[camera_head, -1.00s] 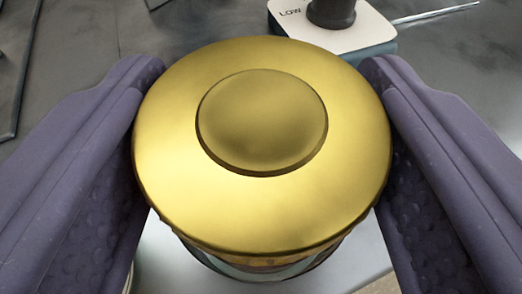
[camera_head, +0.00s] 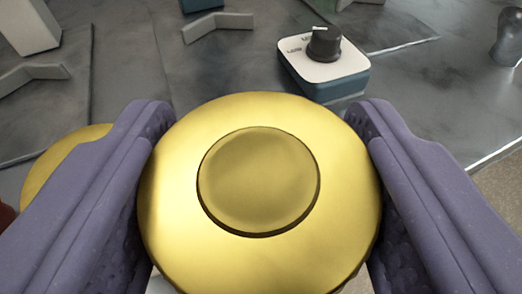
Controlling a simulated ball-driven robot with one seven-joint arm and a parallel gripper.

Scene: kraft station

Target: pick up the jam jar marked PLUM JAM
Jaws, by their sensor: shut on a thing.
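A jar with a round gold lid (camera_head: 258,255) fills the middle of the view, seen from above. The lid has a raised disc at its centre. The jar's body and any label are hidden under the lid, so I cannot read whether it is marked PLUM JAM. My gripper (camera_head: 262,140) is shut on the jar, with one purple padded finger on its left side and one on its right. A second gold lid (camera_head: 58,165) shows partly behind the left finger.
A white-topped box with a black dial (camera_head: 322,62) stands beyond the jar on a grey surface. Pale angled brackets (camera_head: 217,25) and a pale block (camera_head: 30,25) are at the back left. A dark knob (camera_head: 511,35) is at the far right, near the surface's edge.

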